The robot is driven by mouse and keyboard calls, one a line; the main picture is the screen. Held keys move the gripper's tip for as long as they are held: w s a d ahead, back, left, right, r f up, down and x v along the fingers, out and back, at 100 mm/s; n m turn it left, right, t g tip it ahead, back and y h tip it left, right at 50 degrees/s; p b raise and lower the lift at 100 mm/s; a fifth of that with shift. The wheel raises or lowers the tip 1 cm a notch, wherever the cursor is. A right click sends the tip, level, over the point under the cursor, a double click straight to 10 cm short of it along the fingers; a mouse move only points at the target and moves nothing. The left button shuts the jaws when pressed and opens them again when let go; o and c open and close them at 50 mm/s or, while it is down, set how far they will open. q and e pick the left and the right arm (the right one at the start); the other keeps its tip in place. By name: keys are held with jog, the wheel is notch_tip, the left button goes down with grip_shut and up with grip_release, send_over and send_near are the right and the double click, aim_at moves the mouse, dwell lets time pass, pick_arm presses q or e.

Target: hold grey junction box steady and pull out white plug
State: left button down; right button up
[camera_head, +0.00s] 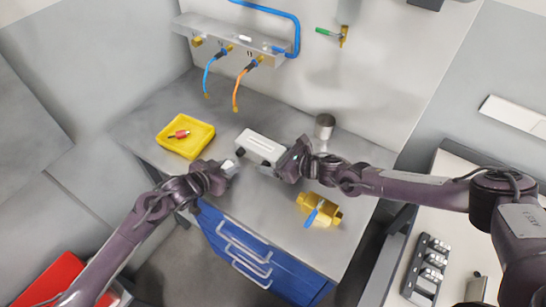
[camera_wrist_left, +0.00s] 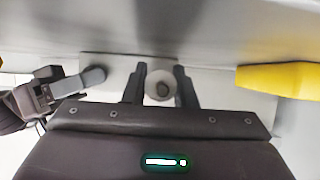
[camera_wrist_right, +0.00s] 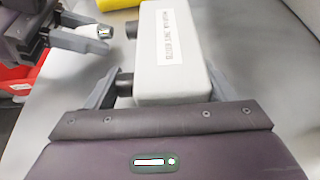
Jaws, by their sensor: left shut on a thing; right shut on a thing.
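The grey junction box (camera_head: 262,145) is a pale block with a label, above the grey bench. My right gripper (camera_head: 283,158) is shut on its right end; the right wrist view shows the box (camera_wrist_right: 170,50) between the fingers. Two dark round sockets (camera_wrist_right: 125,82) stick out of its left side. My left gripper (camera_head: 227,168) is shut on the white plug (camera_wrist_right: 97,30), which also shows end-on in the left wrist view (camera_wrist_left: 160,86). In the right wrist view a small gap shows between the plug and the far socket.
A yellow tray (camera_head: 186,151) with a red item stands at the left of the bench. A metal cup (camera_head: 324,126) stands behind my right gripper. A yellow holder (camera_head: 330,212) with a blue-handled item is at the front right. Cables hang from a wall panel (camera_head: 215,30).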

pick_arm(q)
jog(key=shift+s+a, duration=0.2)
dwell(0.3)
jog(key=shift+r, duration=4.05)
pick_arm(e)
jog(key=o, duration=1.1)
jog(key=v, duration=1.2)
jog(key=shift+f, duration=0.1)
